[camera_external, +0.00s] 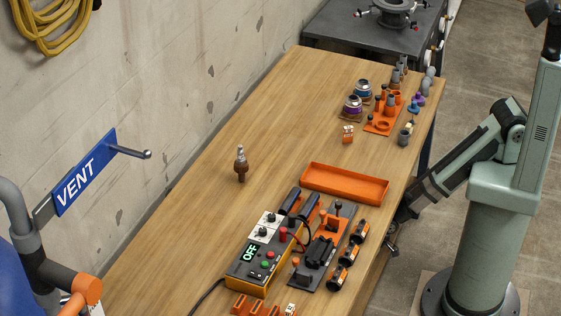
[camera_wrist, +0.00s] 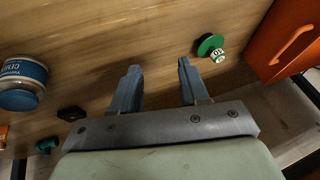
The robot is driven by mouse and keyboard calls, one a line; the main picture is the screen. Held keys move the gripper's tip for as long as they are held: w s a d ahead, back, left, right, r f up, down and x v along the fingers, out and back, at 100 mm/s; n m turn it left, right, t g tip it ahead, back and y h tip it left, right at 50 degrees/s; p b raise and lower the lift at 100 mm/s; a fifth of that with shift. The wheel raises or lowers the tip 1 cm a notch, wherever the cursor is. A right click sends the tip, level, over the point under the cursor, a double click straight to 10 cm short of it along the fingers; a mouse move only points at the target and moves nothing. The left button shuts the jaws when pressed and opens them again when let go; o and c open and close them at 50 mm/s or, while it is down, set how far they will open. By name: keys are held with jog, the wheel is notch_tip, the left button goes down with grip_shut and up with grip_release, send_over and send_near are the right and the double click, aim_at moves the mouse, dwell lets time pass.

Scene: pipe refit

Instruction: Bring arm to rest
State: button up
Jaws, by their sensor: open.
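My arm (camera_external: 465,160) stands at the right in the external view, beside the right edge of the workbench. Its upper link rises out of the top of the picture, and a dark link slopes down to the bench edge. I cannot make out my gripper clearly there. In the wrist view my gripper (camera_wrist: 157,68) shows two grey fingers well apart with nothing between them. The wooden bench top (camera_wrist: 120,35) lies beyond the fingertips. A green round piece with a white labelled cap (camera_wrist: 217,56) is just right of the right finger, apart from it.
A blue-labelled can (camera_wrist: 22,82) is at left; an orange box (camera_wrist: 285,40) is at right. On the bench are an orange tray (camera_external: 345,196), a control box reading OFF (camera_external: 256,272), a brown-grey fitting (camera_external: 241,168) and several small parts. The bench's left-middle is mostly clear.

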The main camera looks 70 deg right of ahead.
jog(key=s+d+r+g+h, duration=0.2)
jog(key=s+d+g, duration=0.8)
jog(key=s+d, duration=1.2)
jog(key=d+h, duration=0.1)
jog(key=d, duration=0.3)
jog(key=shift+d+r+m+g, duration=0.15)
jog(key=shift+r+m+g, duration=0.15)
jog(key=shift+m, duration=0.1)
